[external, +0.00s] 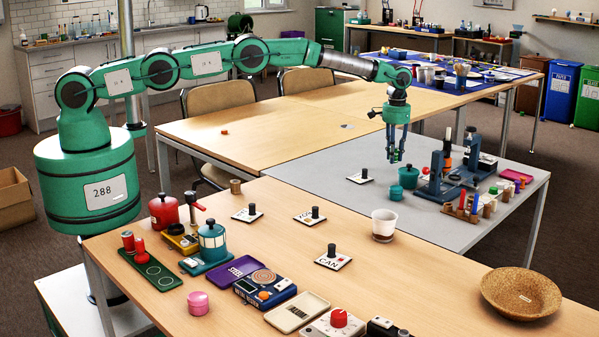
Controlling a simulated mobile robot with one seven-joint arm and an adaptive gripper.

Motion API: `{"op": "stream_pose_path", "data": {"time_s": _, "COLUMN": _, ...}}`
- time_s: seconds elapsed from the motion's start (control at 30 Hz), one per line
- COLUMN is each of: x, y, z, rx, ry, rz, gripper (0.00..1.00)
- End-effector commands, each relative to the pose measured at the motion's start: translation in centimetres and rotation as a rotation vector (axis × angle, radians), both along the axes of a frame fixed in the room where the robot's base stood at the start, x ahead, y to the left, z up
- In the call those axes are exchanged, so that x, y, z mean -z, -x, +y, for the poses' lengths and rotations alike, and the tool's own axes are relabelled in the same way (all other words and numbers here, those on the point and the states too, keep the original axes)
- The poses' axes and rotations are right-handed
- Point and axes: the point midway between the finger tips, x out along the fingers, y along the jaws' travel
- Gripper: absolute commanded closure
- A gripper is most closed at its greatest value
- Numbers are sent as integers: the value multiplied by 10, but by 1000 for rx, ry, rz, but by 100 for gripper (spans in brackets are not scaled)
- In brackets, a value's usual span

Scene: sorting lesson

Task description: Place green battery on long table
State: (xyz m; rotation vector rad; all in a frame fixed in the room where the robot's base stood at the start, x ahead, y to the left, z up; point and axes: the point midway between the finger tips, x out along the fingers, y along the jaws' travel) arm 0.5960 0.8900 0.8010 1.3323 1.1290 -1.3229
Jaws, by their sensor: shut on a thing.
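My gripper (395,158) points down over the grey table top (325,180) at right of centre. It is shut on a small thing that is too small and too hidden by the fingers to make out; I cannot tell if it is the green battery. A teal pot (408,178) stands on the grey top just below and right of the fingertips. A small green piece (396,193) is beside the pot. Long light-wood tops stand in front (390,285) and behind (270,125); which one is the long table I cannot tell.
A blue-grey stand (437,180) and a rack of small coloured pieces (470,207) are close right of my gripper. Label cards (333,258), a white cup (384,225) and a wicker bowl (521,292) are on the front top.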

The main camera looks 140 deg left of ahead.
Motion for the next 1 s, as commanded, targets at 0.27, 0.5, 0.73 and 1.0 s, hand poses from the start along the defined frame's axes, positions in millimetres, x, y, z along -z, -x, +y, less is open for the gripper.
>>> {"op": "stream_pose_path", "data": {"time_s": 0.27, "x": 7, "y": 0, "z": 0, "rx": 0, "ry": 0, "rz": 0, "gripper": 100}}
{"op": "stream_pose_path", "data": {"time_s": 0.5, "x": 32, "y": 0, "z": 0, "rx": 0, "ry": 0, "rz": 0, "gripper": 100}}
{"op": "stream_pose_path", "data": {"time_s": 0.73, "x": 35, "y": 0, "z": 0, "rx": 0, "ry": -1, "rz": 0, "gripper": 100}}
{"op": "stream_pose_path", "data": {"time_s": 1.0, "x": 38, "y": 0, "z": 0, "rx": 0, "ry": -1, "rz": 0, "gripper": 100}}
